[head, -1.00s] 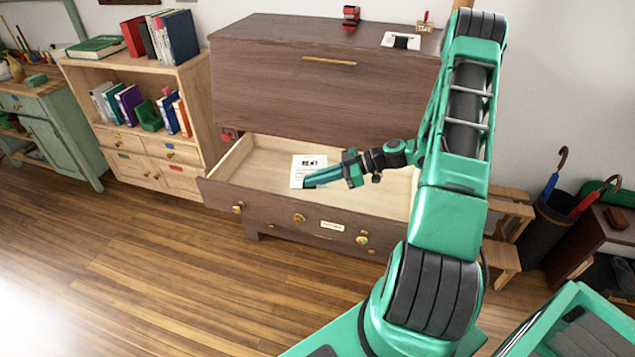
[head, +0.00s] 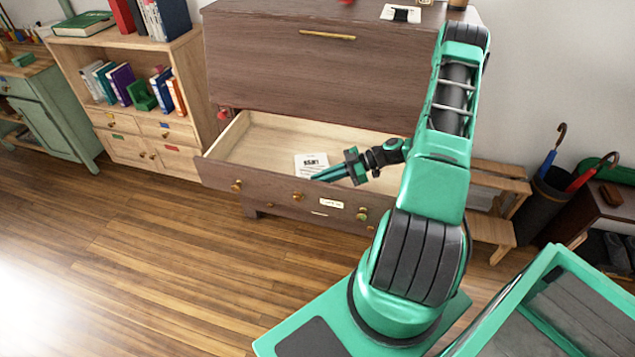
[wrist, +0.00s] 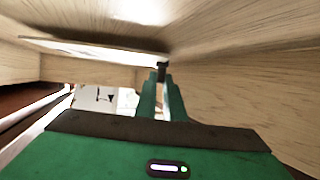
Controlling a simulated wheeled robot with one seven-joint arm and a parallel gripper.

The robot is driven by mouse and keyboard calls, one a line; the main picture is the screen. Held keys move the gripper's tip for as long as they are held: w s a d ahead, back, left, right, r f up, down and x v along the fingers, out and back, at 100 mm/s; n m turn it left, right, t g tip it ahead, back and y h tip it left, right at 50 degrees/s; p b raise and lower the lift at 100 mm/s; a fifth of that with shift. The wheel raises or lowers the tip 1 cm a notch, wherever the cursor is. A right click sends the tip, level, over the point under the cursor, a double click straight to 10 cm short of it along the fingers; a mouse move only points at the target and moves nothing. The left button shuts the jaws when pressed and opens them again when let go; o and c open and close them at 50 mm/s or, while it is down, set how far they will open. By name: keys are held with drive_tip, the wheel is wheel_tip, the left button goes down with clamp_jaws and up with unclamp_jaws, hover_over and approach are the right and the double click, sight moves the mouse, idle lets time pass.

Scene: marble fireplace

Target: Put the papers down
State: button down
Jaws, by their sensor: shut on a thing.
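The papers (head: 311,162) are a small white sheet or stack with black print, inside the open drawer (head: 240,132) of the dark wooden cabinet. My gripper (head: 316,177) reaches in from the right, just behind the drawer's front, and is shut on the papers. The papers' lower part is hidden behind the fingers and front panel. In the wrist view, my gripper's fingers (wrist: 161,78) are close together between pale drawer walls, with a white surface at upper left and a white printed patch at left. I cannot tell whether the papers touch the drawer floor.
The drawer looks otherwise empty, with bare floor on both sides of the papers. A bookcase (head: 120,45) stands left of the cabinet (head: 300,70). A wooden step stool (head: 490,230) and an umbrella bin (head: 545,205) stand to the right. The wooden floor in front is clear.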

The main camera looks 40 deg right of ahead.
drive_tip(key=shift+f, duration=0.55)
drive_tip(key=c, duration=1.9)
unclamp_jaws()
drive_tip(key=shift+o, duration=0.2)
